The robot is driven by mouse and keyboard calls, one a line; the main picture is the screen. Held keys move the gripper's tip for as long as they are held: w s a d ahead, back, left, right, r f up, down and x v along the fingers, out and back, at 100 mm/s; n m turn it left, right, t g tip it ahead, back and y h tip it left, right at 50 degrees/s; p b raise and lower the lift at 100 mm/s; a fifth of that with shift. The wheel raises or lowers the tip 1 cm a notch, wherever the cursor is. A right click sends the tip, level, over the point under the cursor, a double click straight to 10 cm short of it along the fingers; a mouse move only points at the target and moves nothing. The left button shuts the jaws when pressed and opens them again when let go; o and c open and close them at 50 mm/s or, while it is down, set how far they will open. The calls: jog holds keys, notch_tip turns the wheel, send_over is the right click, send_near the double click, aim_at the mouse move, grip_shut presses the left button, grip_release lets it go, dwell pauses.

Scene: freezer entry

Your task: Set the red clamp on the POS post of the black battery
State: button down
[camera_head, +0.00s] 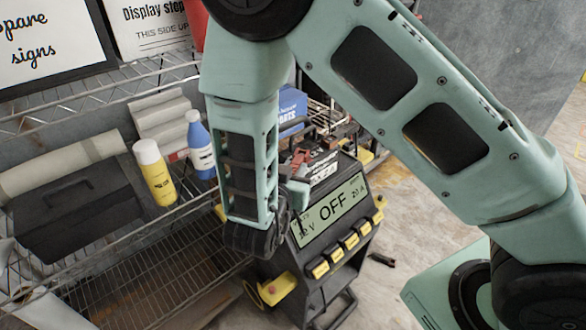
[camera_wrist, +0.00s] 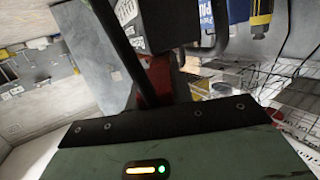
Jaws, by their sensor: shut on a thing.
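The red clamp (camera_head: 300,159) shows as a small red piece just past my gripper in the head view, partly hidden by my arm. My gripper (camera_head: 301,176) is shut on it, above the charger. In the wrist view, red (camera_wrist: 158,76) shows between dark parts just ahead of the gripper base. A black body with white lettering (camera_wrist: 128,14) lies beyond it; I cannot tell whether this is the black battery. The POS post cannot be made out, and I cannot tell whether the clamp touches anything.
A black charger (camera_head: 325,262) with yellow buttons and an "OFF" display (camera_head: 333,208) stands below my gripper. A wire shelf (camera_head: 170,262) at left holds a yellow bottle (camera_head: 155,175), a blue bottle (camera_head: 200,150) and a black case (camera_head: 75,215). A blue box (camera_head: 292,105) is behind.

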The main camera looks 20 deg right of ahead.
jog(key=shift+f, duration=0.2)
jog(key=c, duration=1.1)
grip_release()
jog(key=shift+c, duration=0.2)
jog(key=p+v, duration=0.1)
jog(key=v, duration=1.6)
jog(key=shift+a+r+p, duration=0.15)
jog(key=shift+p, duration=0.15)
jog(key=shift+s, duration=0.15)
